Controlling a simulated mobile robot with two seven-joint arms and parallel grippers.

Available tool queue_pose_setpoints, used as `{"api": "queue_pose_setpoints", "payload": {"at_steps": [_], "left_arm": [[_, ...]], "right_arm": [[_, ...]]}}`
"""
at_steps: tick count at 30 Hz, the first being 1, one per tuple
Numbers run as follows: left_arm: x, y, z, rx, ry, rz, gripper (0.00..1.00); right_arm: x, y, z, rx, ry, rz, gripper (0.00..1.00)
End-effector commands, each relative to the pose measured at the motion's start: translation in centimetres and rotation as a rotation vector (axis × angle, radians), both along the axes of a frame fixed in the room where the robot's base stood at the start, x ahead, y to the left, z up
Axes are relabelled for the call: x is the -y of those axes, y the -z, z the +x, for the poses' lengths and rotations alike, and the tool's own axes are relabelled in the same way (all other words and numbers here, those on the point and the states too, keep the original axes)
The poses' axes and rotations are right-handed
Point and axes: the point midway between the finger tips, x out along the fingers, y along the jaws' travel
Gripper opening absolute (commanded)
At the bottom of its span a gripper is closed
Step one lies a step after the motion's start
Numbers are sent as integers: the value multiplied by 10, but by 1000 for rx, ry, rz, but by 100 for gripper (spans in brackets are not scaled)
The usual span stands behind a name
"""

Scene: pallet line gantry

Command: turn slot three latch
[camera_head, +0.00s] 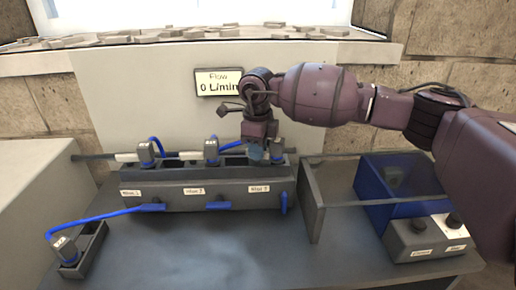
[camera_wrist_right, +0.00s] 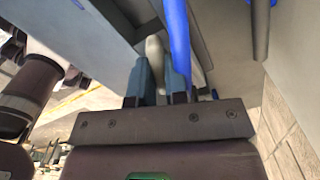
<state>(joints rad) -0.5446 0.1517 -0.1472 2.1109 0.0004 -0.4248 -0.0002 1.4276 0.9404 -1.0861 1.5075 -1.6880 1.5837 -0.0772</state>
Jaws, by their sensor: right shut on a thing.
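The dark slot block (camera_head: 230,192) stands on the table with three labelled slots. The slot three latch (camera_head: 284,203) is a blue handle at its right front end and points up and down. The other two blue latches (camera_head: 150,207) (camera_head: 217,205) lie sideways. My right gripper (camera_head: 262,152) is above the slot three end, apart from the latch. In the right wrist view its fingers (camera_wrist_right: 160,85) are shut on a grey plug (camera_wrist_right: 154,55), with a blue hose beside it. The plug is mostly hidden in the head view. My left gripper is not in view.
Grey plugs with blue hoses stand in slot one (camera_head: 146,152) and slot two (camera_head: 211,150). Another plug (camera_head: 62,243) is in a small holder at left. A clear panel (camera_head: 312,200) and a blue box (camera_head: 375,185) stand at right. The sign (camera_head: 219,83) reads flow 0 L/min.

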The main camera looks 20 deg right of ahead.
Motion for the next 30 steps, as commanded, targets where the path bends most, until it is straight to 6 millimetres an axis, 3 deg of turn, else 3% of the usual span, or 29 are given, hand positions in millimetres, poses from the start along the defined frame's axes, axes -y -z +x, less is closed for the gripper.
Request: {"api": "queue_pose_setpoints", "payload": {"at_steps": [12, 30], "left_arm": [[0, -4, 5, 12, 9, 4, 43], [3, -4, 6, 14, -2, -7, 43]], "right_arm": [[0, -1, 1, 2, -286, 0, 0], [0, -1, 0, 3, -381, 1, 0]]}}
